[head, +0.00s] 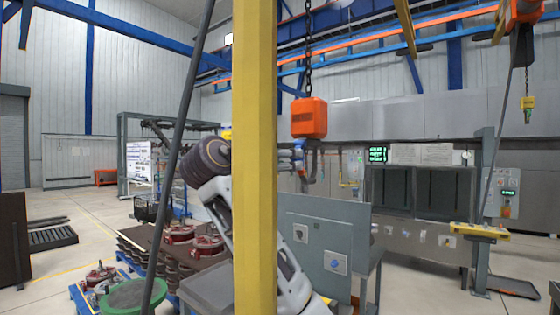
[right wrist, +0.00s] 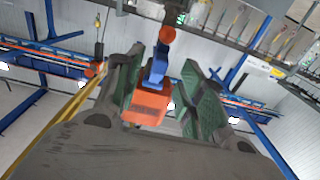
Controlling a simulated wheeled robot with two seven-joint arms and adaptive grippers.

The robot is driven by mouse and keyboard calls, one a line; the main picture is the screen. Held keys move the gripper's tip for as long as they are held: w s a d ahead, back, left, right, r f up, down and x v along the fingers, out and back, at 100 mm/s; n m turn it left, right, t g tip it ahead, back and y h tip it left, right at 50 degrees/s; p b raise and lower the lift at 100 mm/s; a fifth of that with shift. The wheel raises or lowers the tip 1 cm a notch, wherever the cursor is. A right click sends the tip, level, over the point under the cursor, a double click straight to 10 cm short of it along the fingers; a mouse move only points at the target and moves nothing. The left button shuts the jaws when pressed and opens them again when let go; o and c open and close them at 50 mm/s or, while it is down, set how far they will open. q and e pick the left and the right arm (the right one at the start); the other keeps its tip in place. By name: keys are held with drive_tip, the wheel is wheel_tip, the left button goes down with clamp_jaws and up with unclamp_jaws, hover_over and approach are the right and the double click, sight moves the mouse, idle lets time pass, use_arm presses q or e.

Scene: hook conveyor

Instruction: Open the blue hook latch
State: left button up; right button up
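The orange hoist block (head: 309,117) hangs from a chain in the head view, with a dark hook (head: 313,165) below it. In the right wrist view the orange block (right wrist: 147,106) shows with the blue latch (right wrist: 156,66) and an orange round end (right wrist: 167,35) beyond it. My right gripper (right wrist: 178,82) is open, and its green-padded fingers stand either side of the latch in the picture; I cannot tell whether they touch it. My left gripper is out of view.
A yellow post (head: 254,150) stands close in front and hides part of my right arm. A slanted dark bar (head: 183,130) is to its left. A grey panel (head: 325,245) stands below the hook. Pallets with red and dark parts (head: 205,245) are at lower left.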

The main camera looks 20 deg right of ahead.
sight(293, 159)
drive_tip(key=shift+x, duration=1.55)
drive_tip(key=c, duration=0.9)
